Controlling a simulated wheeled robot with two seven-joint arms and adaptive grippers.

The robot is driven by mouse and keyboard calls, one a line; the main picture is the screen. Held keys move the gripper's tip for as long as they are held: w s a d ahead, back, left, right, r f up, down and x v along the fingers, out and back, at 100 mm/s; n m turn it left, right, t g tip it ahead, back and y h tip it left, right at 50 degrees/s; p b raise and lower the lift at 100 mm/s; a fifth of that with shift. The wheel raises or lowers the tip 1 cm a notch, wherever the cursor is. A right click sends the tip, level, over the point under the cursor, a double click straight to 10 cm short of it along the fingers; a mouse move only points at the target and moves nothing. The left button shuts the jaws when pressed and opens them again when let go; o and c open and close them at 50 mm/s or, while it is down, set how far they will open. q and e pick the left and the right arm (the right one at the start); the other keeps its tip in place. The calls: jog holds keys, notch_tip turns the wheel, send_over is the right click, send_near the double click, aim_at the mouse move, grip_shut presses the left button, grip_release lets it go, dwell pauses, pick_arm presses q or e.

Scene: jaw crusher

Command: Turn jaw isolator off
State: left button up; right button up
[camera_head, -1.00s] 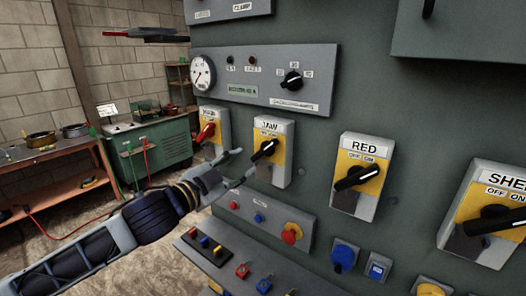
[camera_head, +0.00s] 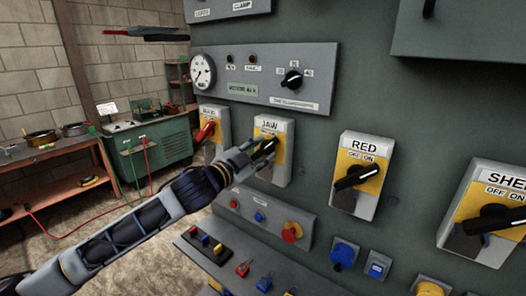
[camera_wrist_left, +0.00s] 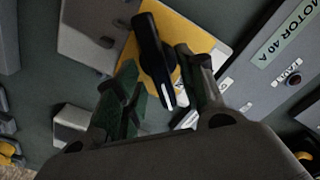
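The jaw isolator (camera_head: 283,128) is a grey box with a yellow plate and a JAW label, on the green panel. Its black rotary handle (camera_head: 269,146) slants up to the right in the head view, partly hidden by my gripper. My left gripper (camera_head: 255,150) is at this handle. In the left wrist view, the black handle (camera_wrist_left: 152,50) lies between the two fingertips of my left gripper (camera_wrist_left: 156,60), over the yellow plate. The fingers are apart. The right finger is very close to the handle; I cannot tell whether it touches. My right gripper is out of view.
A button box (camera_head: 270,222) juts out below. The gauge panel (camera_head: 262,75) is above.

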pick_arm(q)
jog(key=shift+w+d, duration=0.4)
jog(key=shift+w, duration=0.2)
jog(key=shift+w+d, duration=0.2)
jog(key=shift+c, duration=0.3)
grip_shut()
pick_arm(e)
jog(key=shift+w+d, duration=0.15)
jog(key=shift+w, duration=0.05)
